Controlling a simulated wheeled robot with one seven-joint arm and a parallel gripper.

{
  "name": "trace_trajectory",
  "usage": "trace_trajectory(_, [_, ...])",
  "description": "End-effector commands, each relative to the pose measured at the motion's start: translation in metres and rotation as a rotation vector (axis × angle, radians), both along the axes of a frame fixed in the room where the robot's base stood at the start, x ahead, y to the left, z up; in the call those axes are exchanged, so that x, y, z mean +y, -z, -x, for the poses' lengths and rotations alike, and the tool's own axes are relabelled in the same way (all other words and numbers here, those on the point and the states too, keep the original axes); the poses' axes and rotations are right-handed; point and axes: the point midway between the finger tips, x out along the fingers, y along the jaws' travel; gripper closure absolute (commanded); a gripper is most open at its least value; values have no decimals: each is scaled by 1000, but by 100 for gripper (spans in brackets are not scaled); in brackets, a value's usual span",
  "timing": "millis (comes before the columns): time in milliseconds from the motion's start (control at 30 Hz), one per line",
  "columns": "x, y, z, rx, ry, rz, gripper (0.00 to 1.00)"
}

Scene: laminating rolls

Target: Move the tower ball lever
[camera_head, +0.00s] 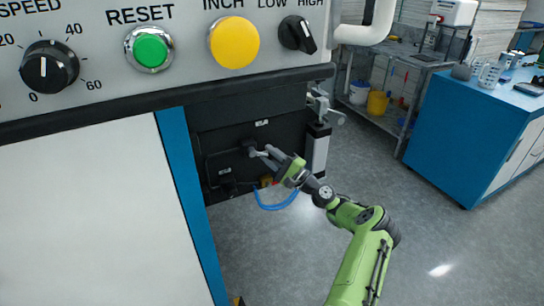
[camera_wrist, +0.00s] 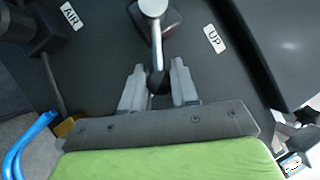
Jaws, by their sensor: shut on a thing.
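The tower ball lever (camera_wrist: 156,40) is a silver rod with a round silver hub at its top and a dark ball (camera_wrist: 158,82) at its lower end. It sits on a dark panel beside an "UP" label (camera_wrist: 215,39). My gripper (camera_wrist: 157,74) is shut on the ball, one grey finger on each side, and the fingers partly hide it. In the head view my gripper (camera_head: 271,157) reaches to the dark panel under the control console, and the lever is small there and partly hidden.
An "AIR" label (camera_wrist: 70,15) and a blue hose (camera_wrist: 24,142) are left of the lever; the hose also loops below my gripper in the head view (camera_head: 276,205). The console (camera_head: 180,75) overhangs the panel. A blue cabinet (camera_head: 455,130) stands right, with open floor between.

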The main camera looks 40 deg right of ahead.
Motion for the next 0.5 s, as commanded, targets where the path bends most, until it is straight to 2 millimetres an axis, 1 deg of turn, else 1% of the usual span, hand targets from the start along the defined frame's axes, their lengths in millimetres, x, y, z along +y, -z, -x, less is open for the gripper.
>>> trace_trajectory(33, [0, 3, 0, -2, 0, -12, 100])
trace_trajectory(200, [1, 4, 0, -10, 1, -41, 100])
trace_trajectory(500, [2, 4, -1, -11, 0, -49, 100])
